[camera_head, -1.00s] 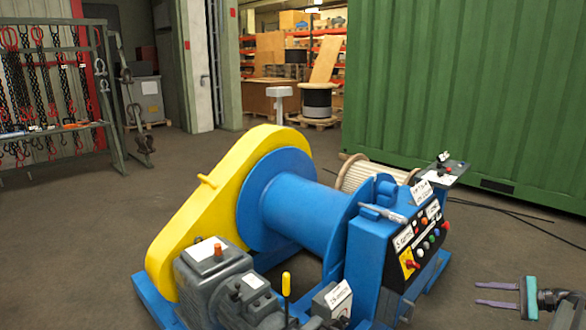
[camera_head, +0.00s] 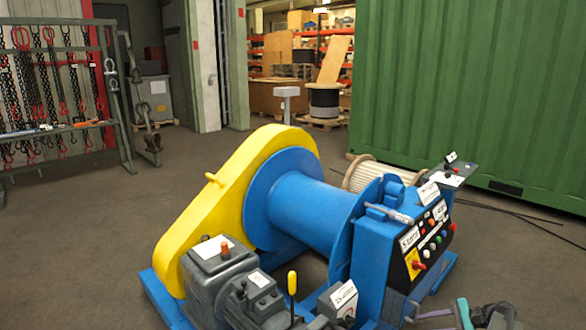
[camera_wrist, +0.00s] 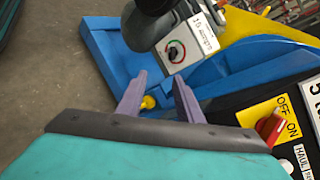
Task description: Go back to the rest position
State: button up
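My gripper (camera_head: 418,318) is at the bottom right of the head view, in front of the blue winch's control cabinet (camera_head: 370,262). In the wrist view its two purple fingers (camera_wrist: 158,78) stand apart, with nothing held between them. A yellow knob (camera_wrist: 150,102) shows beyond the gap between the fingers. The head view partly cuts off the gripper at its lower edge. The winch has a yellow chain guard (camera_head: 190,228), a blue drum (camera_head: 312,212) and a grey motor (camera_head: 215,280).
A yellow-topped lever (camera_head: 292,284) and a small switch box (camera_head: 338,300) stand at the winch's front. The red OFF/ON switch (camera_wrist: 270,128) is right of the fingers in the wrist view. A green container (camera_head: 470,90) stands behind; chain racks (camera_head: 128,100) are at left. Floor (camera_head: 70,250) at left is clear.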

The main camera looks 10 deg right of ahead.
jog(key=s+a+f+n+g+h, duration=0.1)
jog(key=s+a+f+n+g, duration=0.1)
jog(key=a+f, duration=0.6)
jog(key=s+a+f+n+g, duration=0.2)
jog(key=a+f+g, duration=0.1)
jog(key=a, duration=0.9)
jog(key=s+a+f+n+g+h, duration=0.1)
jog(key=s+a+f+n+g, duration=0.15)
jog(key=a+f, duration=0.55)
jog(key=s+a+f+n+g+h, duration=0.2)
jog(key=s+a, duration=0.6)
jog(key=s, duration=0.4)
jog(key=s+a+f+n+g+h, duration=0.3)
jog(key=s+a+n+h, duration=0.3)
jog(key=s, duration=0.7)
jog(key=a+f+n, duration=0.1)
jog(key=a+n, duration=0.1)
jog(key=a, duration=0.1)
jog(key=shift+n, duration=0.25)
jog(key=shift+c, duration=0.2)
